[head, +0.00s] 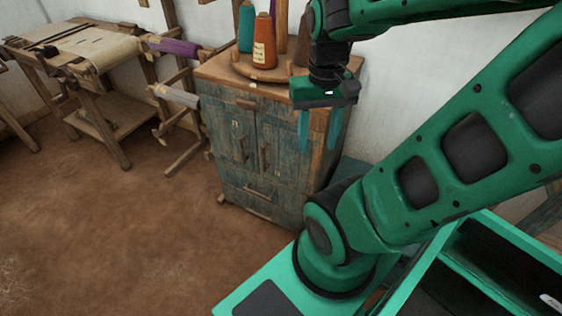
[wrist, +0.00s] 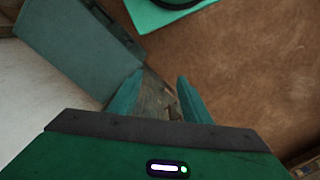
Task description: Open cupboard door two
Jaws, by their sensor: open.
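The cupboard (head: 263,185) is wooden with worn blue-grey paint and stands in the middle of the head view. It has a left door (head: 233,145) and a right door (head: 283,150), both shut, each with an upright wooden handle near the middle. Small marks on the doors are too small to read, so I cannot tell which is door two. My gripper (head: 318,132) is open and empty, pointing down by the cupboard's right front corner, apart from the handles. In the wrist view the open fingers (wrist: 157,95) frame a strip of worn wood; no door handle is clear there.
Thread cones, including an orange one (head: 264,42), stand on a round tray on the cupboard top. A drawer handle (head: 258,193) sits below the doors. A loom (head: 95,60) stands at the left. The earth floor (head: 130,220) before the cupboard is clear.

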